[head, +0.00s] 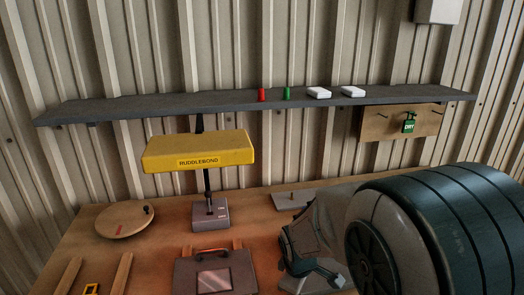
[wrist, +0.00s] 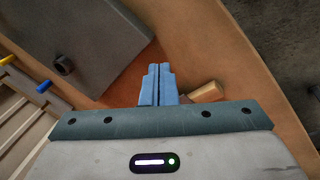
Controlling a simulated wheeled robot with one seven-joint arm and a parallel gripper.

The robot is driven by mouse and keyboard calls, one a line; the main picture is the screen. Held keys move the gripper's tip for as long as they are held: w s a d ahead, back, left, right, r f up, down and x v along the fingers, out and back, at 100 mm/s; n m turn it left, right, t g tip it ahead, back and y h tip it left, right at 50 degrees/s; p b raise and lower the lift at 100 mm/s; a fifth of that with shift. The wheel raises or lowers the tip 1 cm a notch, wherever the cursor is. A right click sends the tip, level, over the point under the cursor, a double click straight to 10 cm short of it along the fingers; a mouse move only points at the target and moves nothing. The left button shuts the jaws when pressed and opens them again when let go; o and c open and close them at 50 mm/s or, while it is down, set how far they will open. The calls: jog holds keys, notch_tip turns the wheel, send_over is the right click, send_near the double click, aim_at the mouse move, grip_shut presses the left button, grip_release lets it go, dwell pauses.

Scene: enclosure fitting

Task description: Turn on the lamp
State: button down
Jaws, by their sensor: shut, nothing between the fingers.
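The lamp (head: 200,150) stands on the wooden bench in the head view. It has a wide yellow shade marked RUDDLEBOND, a thin dark stem and a grey box-shaped base (head: 211,217). I cannot tell whether it is lit, and no switch can be made out clearly. My gripper (head: 338,281) is to the right of the lamp and nearer to me, apart from it. In the wrist view, the two blue fingers of my gripper (wrist: 158,68) are pressed together with nothing between them. The lamp cannot be made out in the wrist view.
A grey case (head: 214,257) with a window sits in front of the lamp. A round wooden board (head: 122,220) lies left. A shelf (head: 190,106) runs behind, above the bench. In the wrist view, a grey slab with a dark knob (wrist: 62,65) and a wood block (wrist: 207,90) flank the fingers.

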jog(key=s+d+r+m, duration=0.3)
jog(key=s+r+m, duration=0.2)
jog(key=s+m, duration=0.1)
jog(key=s+d+r+m, duration=0.3)
jog(key=s+r+m, duration=0.2)
jog(key=s, duration=0.3)
jog(key=shift+s+d+r+m+y, duration=0.2)
jog(key=shift+s+r+m+y, duration=0.15)
jog(key=shift+r, duration=0.4)
